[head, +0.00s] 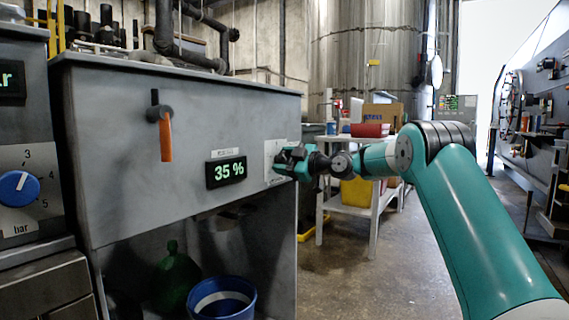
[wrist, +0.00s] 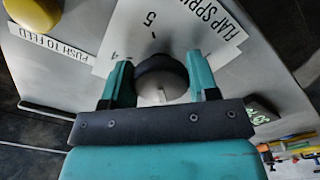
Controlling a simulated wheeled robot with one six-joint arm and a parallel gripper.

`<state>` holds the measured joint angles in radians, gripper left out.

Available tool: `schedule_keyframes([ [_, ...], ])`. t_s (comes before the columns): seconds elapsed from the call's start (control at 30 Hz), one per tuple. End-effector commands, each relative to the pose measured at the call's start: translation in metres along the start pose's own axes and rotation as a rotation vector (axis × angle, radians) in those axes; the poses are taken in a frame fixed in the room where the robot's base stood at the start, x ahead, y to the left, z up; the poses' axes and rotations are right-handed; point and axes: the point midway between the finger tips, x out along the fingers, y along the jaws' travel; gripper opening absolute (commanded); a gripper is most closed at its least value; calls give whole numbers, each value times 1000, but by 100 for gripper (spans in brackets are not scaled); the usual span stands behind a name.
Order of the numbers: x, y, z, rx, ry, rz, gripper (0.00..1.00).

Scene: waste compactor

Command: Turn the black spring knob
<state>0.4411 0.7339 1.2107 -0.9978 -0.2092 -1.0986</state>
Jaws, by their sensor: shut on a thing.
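The black spring knob (wrist: 161,76) sits on a white dial plate (wrist: 128,28) marked with numbers, beside a label that reads "FLAP SPR...", in the wrist view. My gripper (wrist: 162,82) has one teal finger on each side of the knob and is shut on it. In the head view my gripper (head: 290,160) is at the white plate (head: 272,150) on the right end of the grey machine front and hides the knob. The display (head: 226,172) left of it reads 35 %.
An orange-handled lever (head: 166,135) is on the machine front to the left. A blue knob (head: 18,187) marked bar is at far left. A yellow button (wrist: 30,16) shows near a "PUSH TO FEED" label. A blue bucket (head: 222,298) stands below; a white cart (head: 352,192) stands behind my arm.

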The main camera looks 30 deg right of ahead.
Motion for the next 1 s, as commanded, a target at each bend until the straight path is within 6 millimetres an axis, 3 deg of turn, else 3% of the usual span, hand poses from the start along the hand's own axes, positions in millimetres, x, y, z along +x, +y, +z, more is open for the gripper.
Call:
schedule_keyframes([
  [0.07,0,0,1,1,-1,-1,31],
  [0.1,0,0,1,1,-1,-1,61],
  [0.2,0,0,1,2,-1,0,80],
  [0.57,-7,1,1,1,-1,1,80],
  [0.77,-44,2,1,3,-4,4,80],
  [1.0,-107,2,1,4,-6,3,80],
])
